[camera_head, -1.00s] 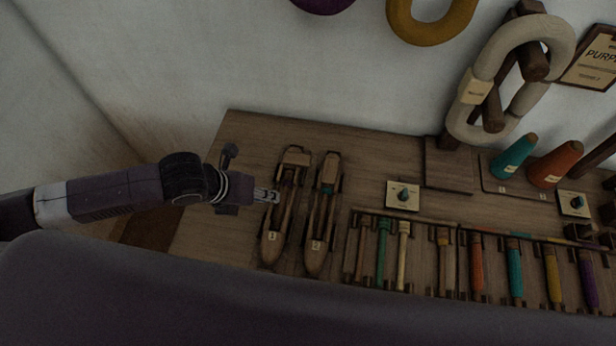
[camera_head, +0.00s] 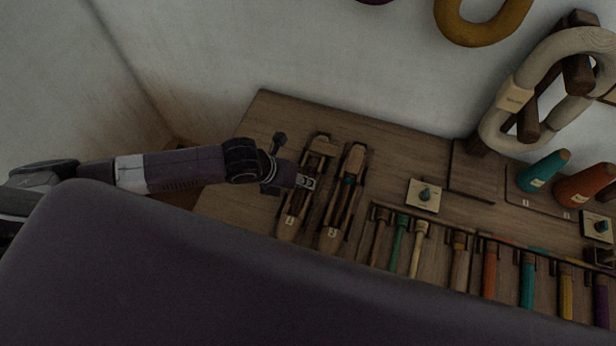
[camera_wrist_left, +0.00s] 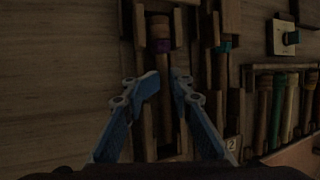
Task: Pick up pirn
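Two wooden boat-shaped shuttles lie side by side on the bench: the left shuttle (camera_head: 290,222) and the right shuttle (camera_head: 333,238). A wooden pirn with a purple band (camera_wrist_left: 161,45) lies in the left shuttle. My left gripper (camera_head: 309,182) is over the middle of the left shuttle. In the left wrist view, its blue fingers (camera_wrist_left: 168,80) are apart, with their tips on either side of the left shuttle's slot. Nothing is visibly held. My right gripper is not in view.
A rack of several coloured pirns (camera_head: 490,270) runs along the bench to the right. A small knob plate (camera_head: 424,196) sits behind it. Teal (camera_head: 543,172) and orange (camera_head: 585,185) cones stand at the right. The bench left of the shuttles is bare.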

